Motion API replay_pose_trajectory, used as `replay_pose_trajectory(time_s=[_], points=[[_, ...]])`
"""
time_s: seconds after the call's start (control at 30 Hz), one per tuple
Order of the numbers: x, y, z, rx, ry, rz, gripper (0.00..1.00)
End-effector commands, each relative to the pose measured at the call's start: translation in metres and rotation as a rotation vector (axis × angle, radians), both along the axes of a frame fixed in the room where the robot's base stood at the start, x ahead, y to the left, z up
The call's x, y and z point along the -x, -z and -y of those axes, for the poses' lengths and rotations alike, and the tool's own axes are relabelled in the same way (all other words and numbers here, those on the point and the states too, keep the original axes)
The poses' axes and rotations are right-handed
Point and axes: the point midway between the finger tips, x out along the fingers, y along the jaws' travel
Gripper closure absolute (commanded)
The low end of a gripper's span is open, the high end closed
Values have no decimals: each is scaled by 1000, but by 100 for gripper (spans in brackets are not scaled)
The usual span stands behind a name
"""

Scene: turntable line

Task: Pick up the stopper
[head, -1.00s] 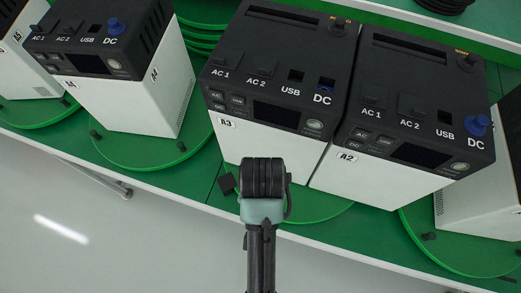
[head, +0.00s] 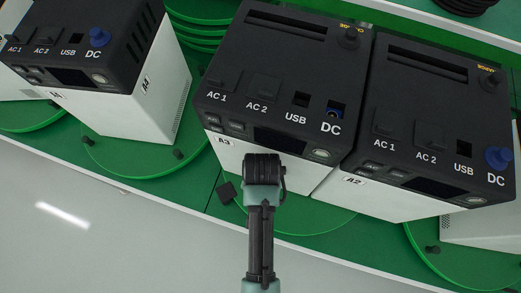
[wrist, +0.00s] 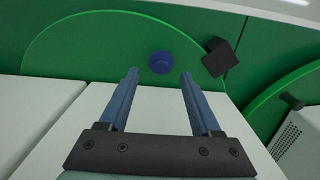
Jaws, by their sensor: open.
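A loose blue stopper (wrist: 161,62) lies on the green turntable (wrist: 75,50) in the wrist view. My gripper (wrist: 160,76) is open and empty, with its two fingers spread; the stopper shows just beyond and between the fingertips, and I cannot tell how far off it is. In the head view my arm's end is in front of unit A3 (head: 270,80), and the fingers and the loose stopper are hidden. The DC socket (head: 334,111) of A3 is uncovered.
A black block (wrist: 219,57) stands right of the stopper; it also shows in the head view (head: 226,192). Unit A2 (head: 430,120) stands close beside A3, with a blue stopper (head: 497,158) at its DC. Unit A4 (head: 95,70) has one too (head: 99,38).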

Motion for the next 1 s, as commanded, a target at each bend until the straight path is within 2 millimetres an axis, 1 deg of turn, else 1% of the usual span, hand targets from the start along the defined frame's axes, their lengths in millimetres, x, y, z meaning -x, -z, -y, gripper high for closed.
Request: replay_pose_trajectory(time_s=[0.3, 0.43, 0.63, 0.67, 0.8, 0.97, 1.0], points=[[3, 41, -2, 0, -1, -4, 35], [3, 48, -2, -1, 0, -2, 35], [2, 48, -2, 0, 0, -1, 35], [2, 48, -2, 0, 0, -1, 37], [2, 48, -2, 0, 0, -1, 62], [2, 48, -2, 0, 0, -1, 91], [2, 48, -2, 0, 0, -1, 98]])
